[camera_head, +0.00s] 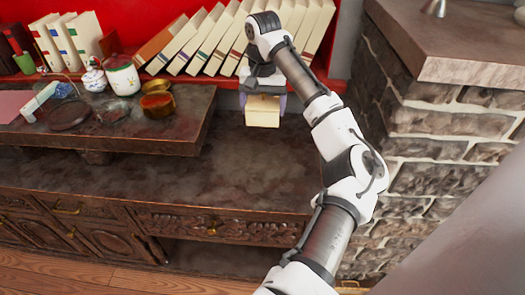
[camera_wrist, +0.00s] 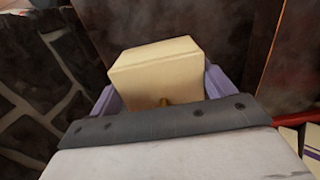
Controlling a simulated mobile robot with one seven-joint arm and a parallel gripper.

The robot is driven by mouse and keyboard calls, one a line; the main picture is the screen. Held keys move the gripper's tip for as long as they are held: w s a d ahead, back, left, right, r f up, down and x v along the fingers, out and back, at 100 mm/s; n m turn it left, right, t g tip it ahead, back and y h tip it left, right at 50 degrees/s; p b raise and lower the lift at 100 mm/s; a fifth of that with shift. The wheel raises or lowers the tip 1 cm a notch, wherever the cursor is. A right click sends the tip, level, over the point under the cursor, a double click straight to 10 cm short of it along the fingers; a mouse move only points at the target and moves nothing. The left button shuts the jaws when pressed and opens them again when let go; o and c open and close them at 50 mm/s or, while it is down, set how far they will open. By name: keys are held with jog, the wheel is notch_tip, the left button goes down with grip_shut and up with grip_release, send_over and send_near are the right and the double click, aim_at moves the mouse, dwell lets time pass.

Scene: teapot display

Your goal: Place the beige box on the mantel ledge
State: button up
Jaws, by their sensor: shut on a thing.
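The beige box (camera_head: 263,113) is held in my gripper (camera_head: 264,98), above the dark wooden cabinet. In the wrist view the beige box (camera_wrist: 157,72) sits between the two purple fingers of my gripper (camera_wrist: 157,95), which are shut on its sides. The mantel ledge (camera_head: 470,68) is the brown slab on top of the stone brickwork at the upper right of the head view. My gripper and the box are to the left of the ledge and apart from it.
A row of leaning books (camera_head: 205,40) stands on the red shelf behind my gripper. A raised dark stand (camera_head: 170,130) at the left bears a white jar (camera_head: 122,75), an amber bowl (camera_head: 157,104) and dark dishes. The cabinet top (camera_head: 200,185) below the box is bare. A metal object (camera_head: 436,8) stands on the ledge.

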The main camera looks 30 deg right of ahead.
jog(key=shift+f, duration=8.85)
jog(key=shift+s+f, duration=0.1)
jog(key=shift+f, duration=0.05)
jog(key=o, duration=0.9)
jog(key=shift+o, duration=0.2)
